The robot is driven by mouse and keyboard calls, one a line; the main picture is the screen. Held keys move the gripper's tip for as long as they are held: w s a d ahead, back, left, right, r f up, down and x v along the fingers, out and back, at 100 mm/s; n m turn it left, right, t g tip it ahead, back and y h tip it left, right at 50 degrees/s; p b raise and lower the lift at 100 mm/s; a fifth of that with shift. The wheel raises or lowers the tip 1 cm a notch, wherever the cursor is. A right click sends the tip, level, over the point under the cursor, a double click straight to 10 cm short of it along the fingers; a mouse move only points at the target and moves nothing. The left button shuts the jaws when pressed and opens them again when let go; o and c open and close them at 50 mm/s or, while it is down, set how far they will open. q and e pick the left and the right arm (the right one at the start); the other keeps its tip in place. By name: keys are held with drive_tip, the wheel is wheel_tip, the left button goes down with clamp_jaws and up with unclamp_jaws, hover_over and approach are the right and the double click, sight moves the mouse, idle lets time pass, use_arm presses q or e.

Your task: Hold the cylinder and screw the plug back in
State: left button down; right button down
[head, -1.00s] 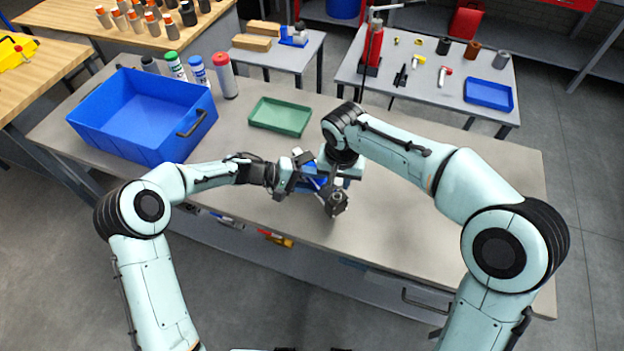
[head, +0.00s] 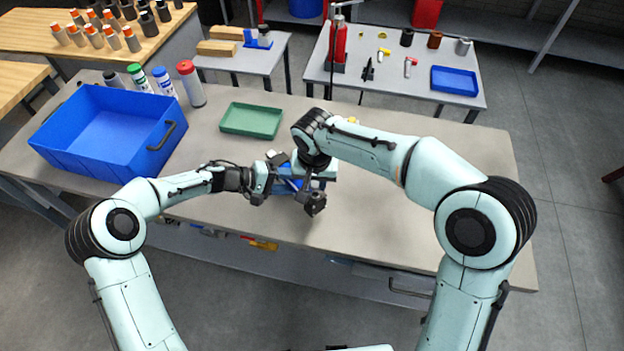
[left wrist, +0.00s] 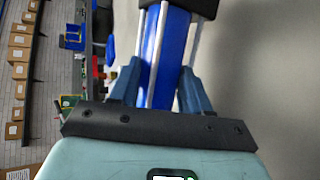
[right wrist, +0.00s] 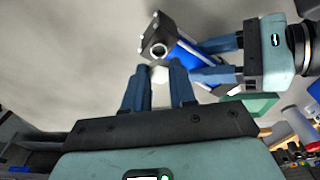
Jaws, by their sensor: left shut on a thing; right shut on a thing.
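The cylinder (head: 288,187) is blue with silver rods and dark end caps, held above the grey bench's front part. My left gripper (left wrist: 160,85) is shut around the blue body (left wrist: 168,62), with a finger on each side. In the right wrist view the cylinder's end cap (right wrist: 166,33) shows a round port ring (right wrist: 159,50). My right gripper (right wrist: 160,78) is shut on a small pale plug (right wrist: 160,72), close to that port. I cannot tell whether the plug touches the port. In the head view the right fingertips are hidden.
A green tray (head: 252,133) lies on the bench (head: 420,215) behind the grippers. A blue bin (head: 85,160) and several bottles (head: 191,88) stand at the left. The bench's right side is clear. A side table with a blue tray (head: 477,81) stands behind.

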drive_tip(key=shift+f, duration=0.9)
drive_tip(key=shift+f, duration=0.55)
